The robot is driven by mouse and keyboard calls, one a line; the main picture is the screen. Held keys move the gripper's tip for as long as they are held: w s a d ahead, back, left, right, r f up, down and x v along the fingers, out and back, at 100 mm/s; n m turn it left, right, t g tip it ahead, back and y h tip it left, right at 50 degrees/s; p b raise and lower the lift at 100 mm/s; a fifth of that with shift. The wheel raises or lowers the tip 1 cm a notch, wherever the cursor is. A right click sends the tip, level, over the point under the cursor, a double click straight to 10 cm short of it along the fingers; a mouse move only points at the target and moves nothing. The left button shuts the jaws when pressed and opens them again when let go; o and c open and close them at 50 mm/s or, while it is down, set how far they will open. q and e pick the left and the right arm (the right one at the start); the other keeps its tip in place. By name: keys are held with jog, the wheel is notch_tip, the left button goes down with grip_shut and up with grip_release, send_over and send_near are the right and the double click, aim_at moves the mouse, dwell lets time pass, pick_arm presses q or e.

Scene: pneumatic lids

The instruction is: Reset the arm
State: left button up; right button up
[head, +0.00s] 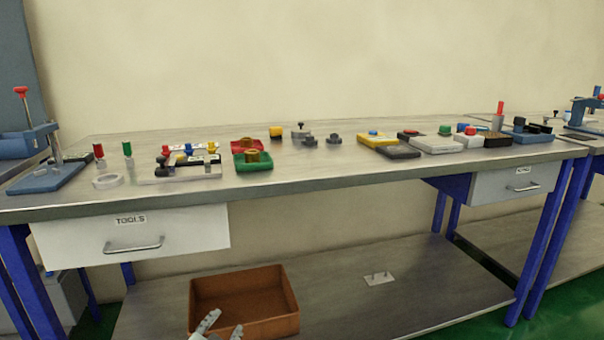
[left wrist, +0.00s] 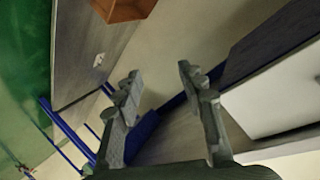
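My left gripper (head: 220,328) shows at the bottom edge of the head view, in front of the workbench and over the near side of the brown box on the lower shelf. In the left wrist view its two fingers (left wrist: 158,95) stand apart with nothing between them, so it is open and empty. Most of my left arm is out of the head view. My right gripper is in neither view.
The workbench top (head: 330,175) carries several small pneumatic parts and blocks. A white drawer (head: 180,235) labelled TOOLS hangs beneath it. A brown box (head: 245,325) and a small white plate (head: 378,278) rest on the lower shelf. The shelf's right part is clear.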

pick_arm(q)
jog(key=s+a+f+n+g, duration=0.2)
jog(key=s+f, duration=0.4)
jog(key=s, duration=0.3)
jog(key=s+a+f+n+g+y, duration=0.1)
jog(key=s+a+f+g, duration=0.3)
jog(key=s, duration=0.5)
jog(key=s+a+f+n+g+y, duration=0.1)
jog(key=s+a+f+g, duration=0.3)
jog(key=s+f, duration=0.5)
jog(key=shift+s+n, duration=0.3)
jog(key=shift+n, duration=0.5)
